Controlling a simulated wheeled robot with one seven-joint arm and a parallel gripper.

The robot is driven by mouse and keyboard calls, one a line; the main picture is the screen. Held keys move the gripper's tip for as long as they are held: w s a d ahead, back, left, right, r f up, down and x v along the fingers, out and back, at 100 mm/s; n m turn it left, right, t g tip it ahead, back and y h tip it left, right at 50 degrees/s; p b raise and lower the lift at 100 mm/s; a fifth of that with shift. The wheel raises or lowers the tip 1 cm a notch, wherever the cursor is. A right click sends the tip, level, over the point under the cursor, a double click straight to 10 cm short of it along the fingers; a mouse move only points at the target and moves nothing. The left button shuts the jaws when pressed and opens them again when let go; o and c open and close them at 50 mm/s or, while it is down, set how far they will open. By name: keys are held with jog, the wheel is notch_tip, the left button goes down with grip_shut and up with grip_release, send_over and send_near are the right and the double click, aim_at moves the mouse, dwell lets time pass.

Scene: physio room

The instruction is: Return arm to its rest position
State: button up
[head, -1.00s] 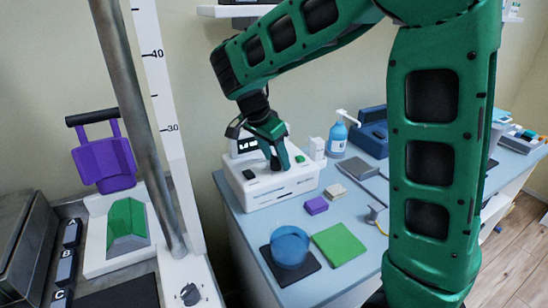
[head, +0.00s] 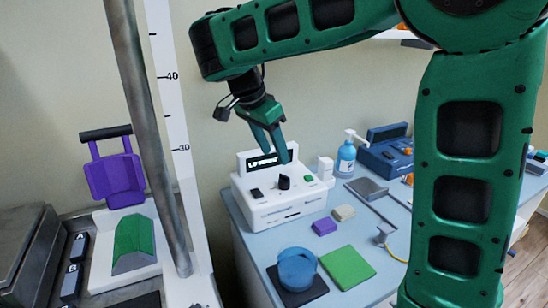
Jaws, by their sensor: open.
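My green arm spans the upper right of the head view. My gripper (head: 274,146) hangs with its fingers pointing down, apart from each other and with nothing between them. It is above a white device (head: 278,208) with a lit display, a black knob (head: 284,182) and a green button (head: 308,178). The fingers overlap part of the display in the picture. The knob shows clear below the fingertips.
The blue-grey table (head: 248,258) also bears a blue round container (head: 297,268), a green pad (head: 347,268), a purple block (head: 324,226) and a pump bottle (head: 346,158). A metal post (head: 150,140) and ruler stand at left, near a purple padded piece (head: 115,178).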

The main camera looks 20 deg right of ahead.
dwell(0.4)
jog(key=s+d+f+n+g+y, duration=0.1)
jog(key=s+d+f+n, duration=0.25)
jog(key=s+d, duration=1.2)
jog(key=s+d+f+n+y, duration=0.1)
jog(key=s+f+n, duration=0.1)
jog(key=s, duration=0.5)
jog(key=s+d+f+n+y, duration=0.1)
jog(key=s+f+n+y, duration=0.1)
jog(key=s+f, duration=0.3)
jog(key=s, duration=0.2)
jog(key=shift+s+f+g, duration=0.2)
jog(key=shift+s+g, duration=0.1)
jog(key=shift+s, duration=0.1)
jog(key=shift+d, duration=0.1)
jog(key=shift+w+f, duration=0.25)
jog(key=shift+w, duration=0.4)
